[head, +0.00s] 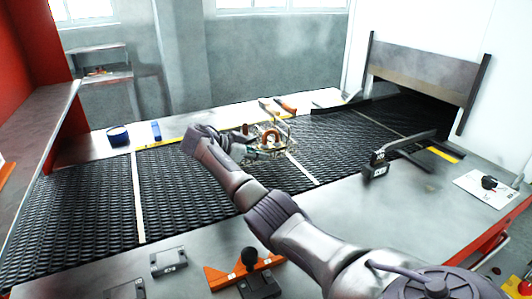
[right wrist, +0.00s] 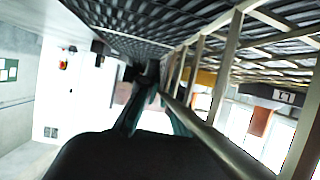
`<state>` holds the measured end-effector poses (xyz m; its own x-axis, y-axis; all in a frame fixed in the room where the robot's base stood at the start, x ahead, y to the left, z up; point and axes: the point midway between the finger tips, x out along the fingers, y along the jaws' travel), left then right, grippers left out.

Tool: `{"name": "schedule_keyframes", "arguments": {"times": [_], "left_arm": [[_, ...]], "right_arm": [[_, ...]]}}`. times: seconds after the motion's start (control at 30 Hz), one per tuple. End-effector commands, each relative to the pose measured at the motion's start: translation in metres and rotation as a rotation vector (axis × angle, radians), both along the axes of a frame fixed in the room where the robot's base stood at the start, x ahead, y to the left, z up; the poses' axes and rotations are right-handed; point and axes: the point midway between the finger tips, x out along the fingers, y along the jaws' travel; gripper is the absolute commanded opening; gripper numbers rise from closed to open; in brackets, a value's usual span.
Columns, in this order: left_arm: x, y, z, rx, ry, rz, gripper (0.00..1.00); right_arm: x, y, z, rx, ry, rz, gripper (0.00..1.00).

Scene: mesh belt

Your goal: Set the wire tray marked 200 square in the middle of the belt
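A small wire tray (head: 290,146) with orange-brown pieces in or on it sits on the dark mesh belt (head: 190,195), near the belt's far edge. My right arm reaches across the belt, and my right gripper (head: 262,153) is at the tray's near left side. In the right wrist view, thin metal bars of the tray (right wrist: 215,95) run close along the gripper (right wrist: 150,80). The fingers come together at a bar and look shut on it. The fingertips are partly hidden. My left gripper is not in view.
White lines cross the belt (head: 139,200). An orange bracket (head: 222,277) and small tagged blocks (head: 168,261) lie on the near ledge.

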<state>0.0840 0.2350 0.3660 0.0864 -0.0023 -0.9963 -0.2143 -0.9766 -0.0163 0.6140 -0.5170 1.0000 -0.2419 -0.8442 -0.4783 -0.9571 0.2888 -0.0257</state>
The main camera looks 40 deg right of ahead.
Motion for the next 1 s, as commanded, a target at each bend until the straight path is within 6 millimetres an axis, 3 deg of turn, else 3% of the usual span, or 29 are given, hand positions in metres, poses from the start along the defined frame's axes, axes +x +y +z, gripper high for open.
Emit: {"name": "schedule_keyframes", "arguments": {"times": [0.3,0.7,0.87,1.0], "left_arm": [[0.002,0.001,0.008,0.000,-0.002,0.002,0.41],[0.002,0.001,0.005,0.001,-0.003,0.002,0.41],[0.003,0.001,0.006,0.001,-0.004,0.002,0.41],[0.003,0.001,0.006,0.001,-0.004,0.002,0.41]], "right_arm": [[0.001,-0.001,-0.031,-0.007,-0.006,0.000,0.00],[0.001,-0.001,-0.037,-0.007,-0.009,0.000,0.00],[0.000,0.000,-0.040,0.001,0.001,0.001,0.30],[0.000,0.000,-0.040,0.001,0.001,0.001,0.31]]}}
